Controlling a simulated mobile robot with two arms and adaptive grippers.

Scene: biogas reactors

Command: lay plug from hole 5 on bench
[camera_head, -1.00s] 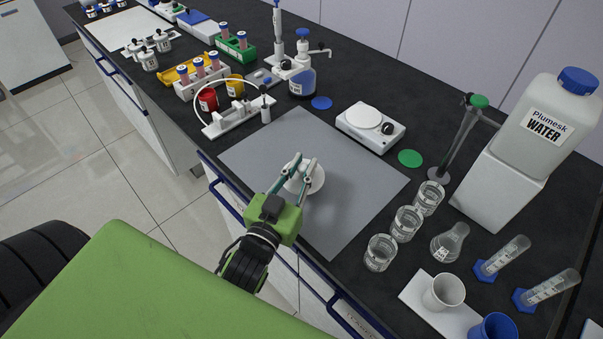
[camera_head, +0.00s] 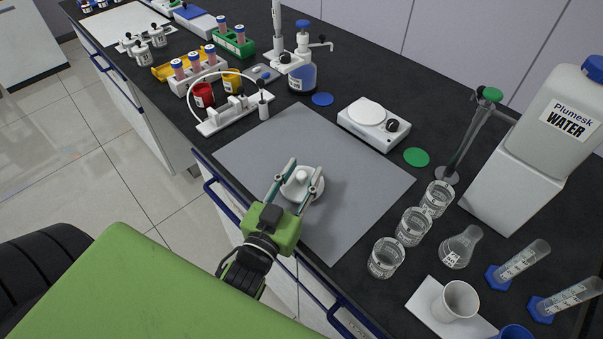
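A white round piece with a knob on top (camera_head: 303,190) sits on the grey mat (camera_head: 356,187) on the bench (camera_head: 420,75). My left gripper (camera_head: 305,168) is open, with one finger on each side of the knob. Gaps show between fingers and knob, though I cannot tell the exact height. The near side of the piece is partly behind the gripper. No numbered hole can be read, and I cannot tell whether this piece is the plug. My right gripper is not in view.
Glass beakers (camera_head: 414,227) stand to the right, near a water container (camera_head: 560,120). The mat around the piece is clear.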

